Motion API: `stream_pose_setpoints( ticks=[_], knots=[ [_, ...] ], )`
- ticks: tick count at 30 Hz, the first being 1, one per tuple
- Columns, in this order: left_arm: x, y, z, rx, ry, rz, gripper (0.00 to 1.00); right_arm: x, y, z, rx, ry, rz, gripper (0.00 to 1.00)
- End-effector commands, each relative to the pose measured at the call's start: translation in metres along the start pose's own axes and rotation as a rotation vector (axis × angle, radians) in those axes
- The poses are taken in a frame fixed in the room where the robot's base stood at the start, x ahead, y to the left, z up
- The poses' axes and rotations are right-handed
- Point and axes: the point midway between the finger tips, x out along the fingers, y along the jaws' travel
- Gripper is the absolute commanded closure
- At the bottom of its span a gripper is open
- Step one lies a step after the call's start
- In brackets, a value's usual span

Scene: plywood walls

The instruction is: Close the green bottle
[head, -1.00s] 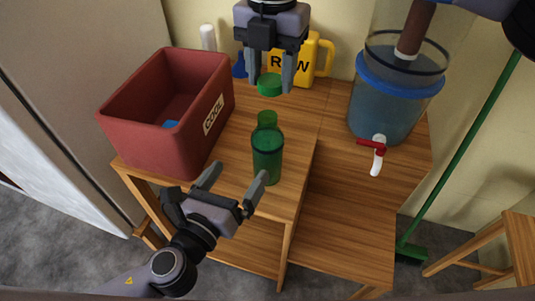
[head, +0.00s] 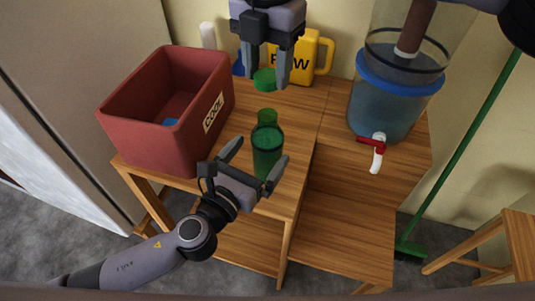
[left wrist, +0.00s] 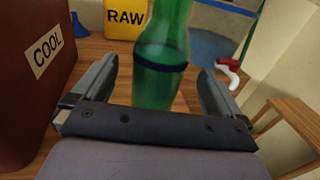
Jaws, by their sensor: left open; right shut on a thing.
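The green bottle (head: 266,147) stands upright on the wooden table, its neck uncapped. It also shows in the left wrist view (left wrist: 160,75), with a dark band around it and its top cut off by the frame. My left gripper (head: 256,153) is open, with its fingers reaching to either side of the bottle's lower part; whether they touch it I cannot tell. My right gripper (head: 264,76) points down above and behind the bottle. It is shut on the green cap (head: 264,80), which hangs apart from the bottle's neck.
A red crate labelled COOL (head: 190,147) stands left of the bottle. A yellow RAW jug (head: 308,55) is behind, partly hidden by my right gripper. A water dispenser (head: 385,100) with a red-handled tap (head: 376,148) stands to the right. The wooden table (head: 232,140) is bare between crate and bottle.

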Motion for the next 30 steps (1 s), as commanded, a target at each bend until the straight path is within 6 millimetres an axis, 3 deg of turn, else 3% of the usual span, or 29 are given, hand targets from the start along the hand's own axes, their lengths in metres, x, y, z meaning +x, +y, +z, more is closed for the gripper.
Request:
stream_pose_setpoints(
  ticks=[3, 10, 25, 26, 30],
  knots=[
    [0.022, 0.0, 0.001, 0.0, -0.002, 0.001, 0.0, 0.0, 0.0, 0.0, 0.0, 0.0, 0.0, 0.79],
    [0.052, 0.0, 0.001, 0.0, -0.001, 0.0, 0.0, 0.0, 0.0, 0.0, 0.0, 0.0, 0.0, 0.79],
    [0.064, 0.0, 0.0, -0.001, 0.0, 0.0, 0.0, 0.0, 0.0, 0.0, -0.001, 0.0, 0.0, 0.79],
    [0.064, 0.0, 0.0, -0.001, 0.0, 0.0, 0.03, 0.0, 0.0, 0.0, -0.001, 0.0, 0.0, 0.79],
    [0.063, 0.0, 0.0, -0.001, 0.0, 0.0, 0.49, 0.0, 0.0, 0.0, -0.001, 0.0, 0.0, 0.79]
  ],
)
